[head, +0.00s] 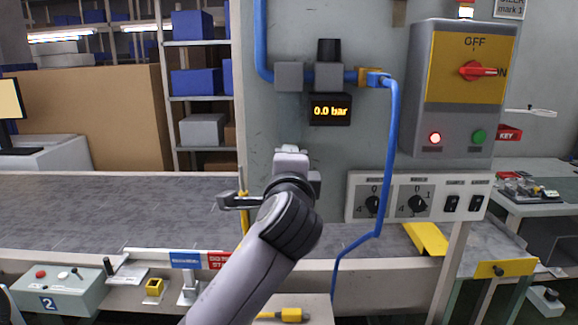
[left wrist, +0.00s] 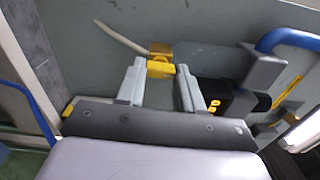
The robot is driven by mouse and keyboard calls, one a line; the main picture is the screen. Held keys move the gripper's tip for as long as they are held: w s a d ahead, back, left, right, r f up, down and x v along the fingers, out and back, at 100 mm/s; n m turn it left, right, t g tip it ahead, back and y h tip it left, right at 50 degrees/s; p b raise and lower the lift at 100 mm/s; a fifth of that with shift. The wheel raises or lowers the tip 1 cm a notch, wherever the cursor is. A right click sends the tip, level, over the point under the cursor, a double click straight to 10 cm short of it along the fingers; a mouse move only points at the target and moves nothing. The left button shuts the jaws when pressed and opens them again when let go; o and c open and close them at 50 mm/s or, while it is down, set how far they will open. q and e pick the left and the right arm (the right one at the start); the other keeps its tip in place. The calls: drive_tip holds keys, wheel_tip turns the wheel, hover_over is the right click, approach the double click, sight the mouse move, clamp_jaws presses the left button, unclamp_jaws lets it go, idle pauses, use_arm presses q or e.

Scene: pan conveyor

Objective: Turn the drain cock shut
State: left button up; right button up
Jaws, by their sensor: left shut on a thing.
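The drain cock (left wrist: 160,48) is a small brass-yellow fitting on the grey panel, with a pale tube running off it in the left wrist view. Its yellow handle (left wrist: 160,70) lies between the two grey fingertips of my left gripper (left wrist: 160,68), which is shut on it. My right gripper is out of view.
Above the gripper are a display (head: 330,110) reading 0.0 bar and a regulator (head: 329,76). A blue hose (head: 388,150) hangs to the right, beside a control box (head: 450,120) with a red switch. The conveyor belt (head: 100,210) at left is bare.

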use_arm(q)
drive_tip(key=shift+f+n, duration=0.1)
drive_tip(key=shift+n, duration=0.4)
drive_tip(key=o, duration=1)
drive_tip(key=shift+o, duration=0.2)
drive_tip(key=shift+s, duration=0.1)
drive_tip(key=s+b, duration=0.1)
drive_tip(key=s, duration=0.6)
drive_tip(key=shift+b, duration=0.35)
